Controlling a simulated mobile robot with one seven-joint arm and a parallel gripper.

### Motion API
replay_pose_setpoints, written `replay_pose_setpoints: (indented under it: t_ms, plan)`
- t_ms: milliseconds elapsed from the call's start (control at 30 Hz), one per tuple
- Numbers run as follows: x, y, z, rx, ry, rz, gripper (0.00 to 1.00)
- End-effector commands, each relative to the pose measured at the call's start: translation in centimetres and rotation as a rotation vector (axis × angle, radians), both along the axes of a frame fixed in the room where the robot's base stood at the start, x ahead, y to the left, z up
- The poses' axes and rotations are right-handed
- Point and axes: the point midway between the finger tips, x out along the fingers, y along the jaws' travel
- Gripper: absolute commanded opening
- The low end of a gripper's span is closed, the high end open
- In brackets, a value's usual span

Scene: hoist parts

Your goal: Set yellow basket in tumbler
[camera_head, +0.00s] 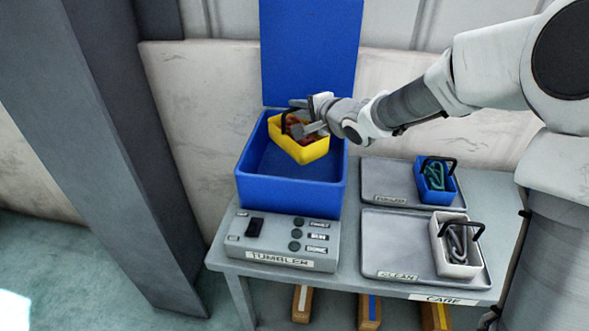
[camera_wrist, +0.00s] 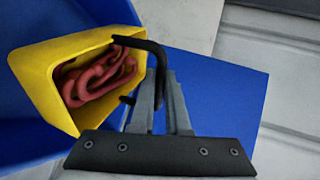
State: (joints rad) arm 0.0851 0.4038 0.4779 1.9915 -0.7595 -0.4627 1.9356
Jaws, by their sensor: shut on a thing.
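The yellow basket (camera_head: 301,150) holds reddish hoist parts and has a black handle. It hangs tilted over the open blue tumbler (camera_head: 290,192), partly within its opening in the head view; I cannot tell whether it touches the tumbler's floor. My gripper (camera_head: 310,116) is shut on the basket's handle. In the wrist view the yellow basket (camera_wrist: 38,82) is at the left with its red parts (camera_wrist: 95,78) inside, and my gripper (camera_wrist: 158,85) is at its black handle. The tumbler's blue lid (camera_head: 308,50) stands open at the back.
A control panel labelled TUMBLER (camera_head: 278,240) is in front of the tumbler. To the right, a blue basket (camera_head: 436,183) sits on the upper tray (camera_head: 385,182), and a white basket (camera_head: 456,250) sits on the tray labelled CLEAN (camera_head: 395,240). A grey pillar (camera_head: 125,150) stands left.

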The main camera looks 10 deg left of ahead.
Motion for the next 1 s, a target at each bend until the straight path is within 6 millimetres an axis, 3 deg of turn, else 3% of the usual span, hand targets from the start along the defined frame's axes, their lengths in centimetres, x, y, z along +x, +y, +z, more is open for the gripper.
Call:
replay_pose_setpoints:
  t_ms: [233, 467, 700, 1000]
  plan:
    - [0.0, 0.1, -4.6, 0.003, 0.000, 0.002, 0.00]
    - [0.0, 0.1, -6.2, 0.003, -0.003, 0.001, 0.00]
    - [0.0, 0.1, -9.3, 0.002, 0.000, 0.002, 0.00]
    - [0.0, 0.0, -9.6, 0.003, -0.003, 0.000, 0.00]
